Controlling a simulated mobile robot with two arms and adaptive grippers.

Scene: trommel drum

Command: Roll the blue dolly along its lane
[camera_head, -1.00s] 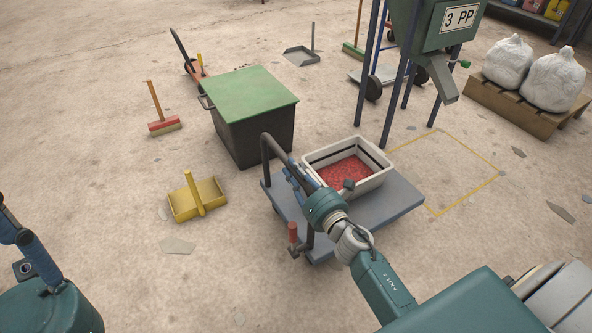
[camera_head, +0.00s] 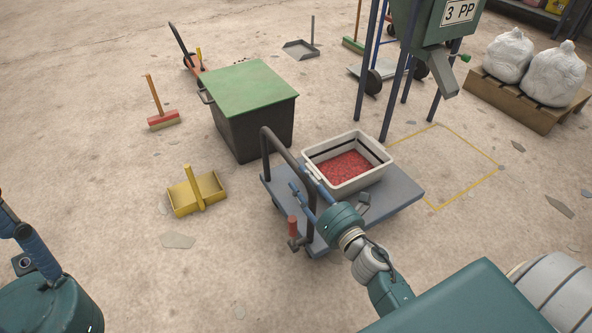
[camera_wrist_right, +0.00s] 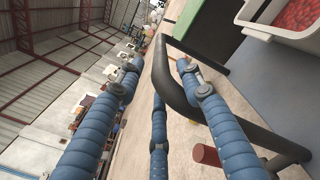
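The dolly (camera_head: 400,197) is a blue-grey flat platform with a dark upright push handle (camera_head: 266,160) at its left end. A red-gripped lever (camera_head: 292,226) sits at its near left corner. A pale crate (camera_head: 351,185) of red pieces stands on the platform. My right gripper (camera_head: 302,186) is beside the handle, with its blue fingers spread. In the right wrist view, the handle bar (camera_wrist_right: 166,75) runs between the spread fingers; contact cannot be told. My left gripper (camera_head: 30,245) is partly in view at the left edge, away from the dolly; its fingertips are cut off.
A yellow outlined rectangle (camera_head: 484,178) marks bare floor right of the dolly, beside the hopper legs (camera_head: 387,110). A green-lidded bin (camera_head: 250,130) stands behind the handle. A yellow scoop (camera_head: 197,194) lies to the left. White sacks (camera_head: 553,75) rest on a pallet (camera_head: 520,101).

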